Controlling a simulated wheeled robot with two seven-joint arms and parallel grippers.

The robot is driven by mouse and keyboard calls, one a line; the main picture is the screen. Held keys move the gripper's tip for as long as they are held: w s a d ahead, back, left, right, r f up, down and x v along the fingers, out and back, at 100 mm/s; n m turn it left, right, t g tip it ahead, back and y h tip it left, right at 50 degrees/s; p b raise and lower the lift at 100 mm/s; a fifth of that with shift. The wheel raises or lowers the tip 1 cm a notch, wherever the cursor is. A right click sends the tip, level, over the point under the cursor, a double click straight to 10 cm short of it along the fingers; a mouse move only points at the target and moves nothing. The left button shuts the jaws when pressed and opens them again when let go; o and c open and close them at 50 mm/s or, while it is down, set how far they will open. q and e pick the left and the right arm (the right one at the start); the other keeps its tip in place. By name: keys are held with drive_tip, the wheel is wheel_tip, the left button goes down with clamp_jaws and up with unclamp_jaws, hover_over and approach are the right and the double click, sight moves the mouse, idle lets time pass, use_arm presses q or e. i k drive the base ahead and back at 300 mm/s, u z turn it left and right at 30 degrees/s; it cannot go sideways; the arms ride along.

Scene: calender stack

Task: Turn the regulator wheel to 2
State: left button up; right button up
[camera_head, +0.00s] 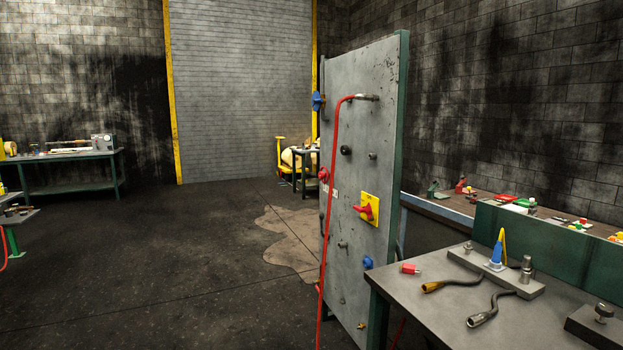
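An upright grey panel (362,135) stands right of the middle, seen at a slant. I cannot tell for certain which of its fittings is the regulator wheel, and no number can be read. A blue handle (317,101) and a red knob (323,175) sit at its left edge. A red rotary switch (365,211) sits on a yellow plate (371,201). A small blue knob (368,262) is lower down. A red hose (329,220) hangs from a pipe fitting (366,97) down the panel's front. Neither of my grippers is in view.
A grey table (404,291) at the lower right holds cable connectors (481,318), a red block (410,269) and a blue-and-yellow piece (497,252). A workbench (72,156) stands at the far left. The dark floor (170,260) left of the panel is largely clear.

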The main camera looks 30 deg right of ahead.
sight(322, 174)
drive_tip(key=u, duration=0.25)
drive_tip(key=i, duration=1.75)
drive_tip(key=z, duration=0.35)
drive_tip(key=i, duration=1.2)
drive_tip(key=z, duration=1.7)
drive_tip(key=i, duration=0.8)
drive_tip(key=z, duration=0.7)
